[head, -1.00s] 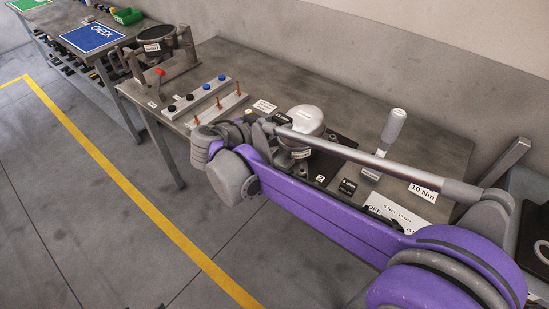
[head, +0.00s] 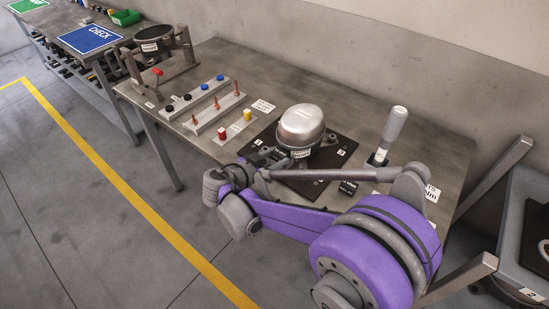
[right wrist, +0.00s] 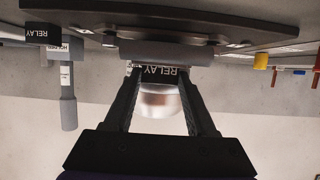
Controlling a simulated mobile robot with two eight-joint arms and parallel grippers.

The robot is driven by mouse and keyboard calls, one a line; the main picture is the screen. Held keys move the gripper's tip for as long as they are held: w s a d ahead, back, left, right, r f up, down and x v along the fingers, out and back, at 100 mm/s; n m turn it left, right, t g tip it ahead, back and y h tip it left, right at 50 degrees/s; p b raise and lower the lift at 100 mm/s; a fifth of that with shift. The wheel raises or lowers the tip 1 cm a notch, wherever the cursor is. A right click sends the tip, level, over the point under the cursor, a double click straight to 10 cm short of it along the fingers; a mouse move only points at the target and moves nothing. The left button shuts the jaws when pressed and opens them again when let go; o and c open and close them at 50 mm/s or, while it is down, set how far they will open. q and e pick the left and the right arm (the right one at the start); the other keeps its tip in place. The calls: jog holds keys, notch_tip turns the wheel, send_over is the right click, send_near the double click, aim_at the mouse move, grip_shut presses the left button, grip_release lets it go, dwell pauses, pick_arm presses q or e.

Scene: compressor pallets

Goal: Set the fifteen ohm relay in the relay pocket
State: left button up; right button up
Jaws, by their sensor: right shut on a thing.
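My right gripper (head: 262,160) is at the front left edge of the compressor's dark plate, partly hidden by its own wrist. In the right wrist view its fingers (right wrist: 160,78) are shut on a small dark piece lettered RELAY (right wrist: 160,70), which I take for the relay; no ohm value is readable. A grey block (right wrist: 165,52) lies just beyond the fingertips; I cannot tell whether they touch. The silver compressor (head: 300,127) stands on the dark plate (head: 337,148). I cannot make out the relay pocket for sure. My left gripper is not in view.
A grey-handled tool (head: 394,125) stands at right. A black block (head: 348,187) lies near the front edge.

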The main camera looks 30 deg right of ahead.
jog(key=shift+f, duration=0.15)
jog(key=o, duration=1.4)
jog(key=shift+c, duration=0.2)
jog(key=shift+r, duration=0.2)
jog(key=v, duration=1.1)
jog(key=s+d+f+n+g+y, duration=0.1)
jog(key=s+d+f+n+y, duration=0.15)
jog(key=s, duration=0.25)
jog(key=s+d+f+n+g+y, duration=0.1)
jog(key=s+f+n+y, duration=0.2)
jog(key=s+n, duration=0.15)
jog(key=s+a+f+n+t+y, duration=0.2)
jog(key=s+a+f+n+y, duration=0.2)
jog(key=s, duration=0.5)
jog(key=shift+s+a+f+n+y, duration=0.2)
jog(key=shift+f+n+y, duration=0.15)
jog(key=shift+n+y, duration=1.05)
